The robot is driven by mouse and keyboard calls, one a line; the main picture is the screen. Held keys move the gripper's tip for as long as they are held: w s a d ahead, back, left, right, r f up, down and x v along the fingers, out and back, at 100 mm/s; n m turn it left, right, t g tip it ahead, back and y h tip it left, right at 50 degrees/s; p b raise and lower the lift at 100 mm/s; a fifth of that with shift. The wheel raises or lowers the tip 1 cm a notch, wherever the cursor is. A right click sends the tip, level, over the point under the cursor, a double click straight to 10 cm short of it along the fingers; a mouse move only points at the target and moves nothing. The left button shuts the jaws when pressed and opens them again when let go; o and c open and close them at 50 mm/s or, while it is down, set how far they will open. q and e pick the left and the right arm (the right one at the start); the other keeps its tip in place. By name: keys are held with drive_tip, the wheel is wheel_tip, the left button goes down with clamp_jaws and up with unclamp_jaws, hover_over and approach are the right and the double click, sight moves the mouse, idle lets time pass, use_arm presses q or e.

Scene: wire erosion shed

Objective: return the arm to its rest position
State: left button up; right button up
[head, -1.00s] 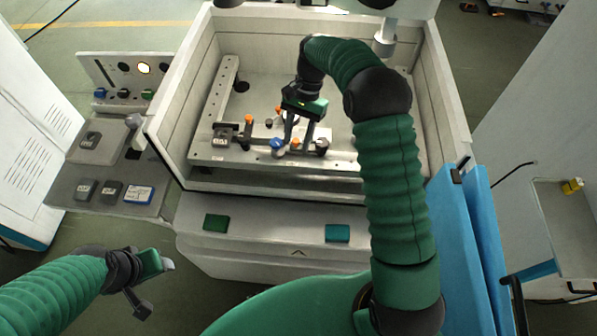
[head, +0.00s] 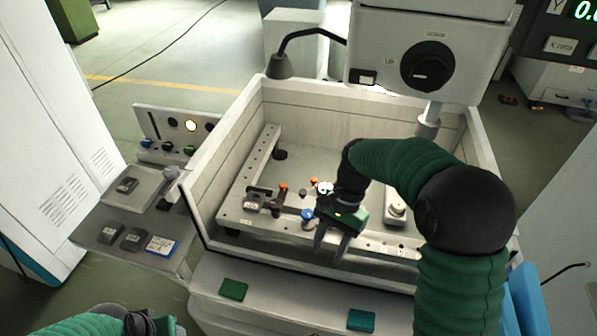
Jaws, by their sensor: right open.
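My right arm comes in from the right over the machine's tank. My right gripper (head: 333,247) is open, its two fingers pointing down near the front rail of the worktable (head: 262,222). Nothing shows between the fingers. A blue knob (head: 307,213) is just left of the gripper, with orange-topped parts (head: 283,187) behind it on the fixture. The gripper's body and wrist hide part of the fixture. My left gripper (head: 150,326) is at the bottom left, mostly cut off by the picture's edge, so its jaws are unclear.
The tank's walls (head: 222,150) surround the worktable. A machine head (head: 425,60) with a black dial hangs above the back right, and a lamp (head: 280,66) stands at the back edge. Green (head: 233,289) and teal (head: 361,320) pads lie on the front ledge. A control panel (head: 172,128) is left.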

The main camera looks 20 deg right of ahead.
drive_tip(key=s+f+n+t+h+b, duration=0.1)
drive_tip(key=s+f+n+t+h, duration=0.2)
drive_tip(key=n, duration=0.7)
drive_tip(key=s+f+t, duration=0.2)
drive_tip(key=s+f, duration=0.1)
drive_tip(key=s, duration=0.1)
drive_tip(key=shift+s+n+h, duration=0.3)
drive_tip(key=shift+s, duration=0.1)
drive_tip(key=shift+s+a, duration=0.15)
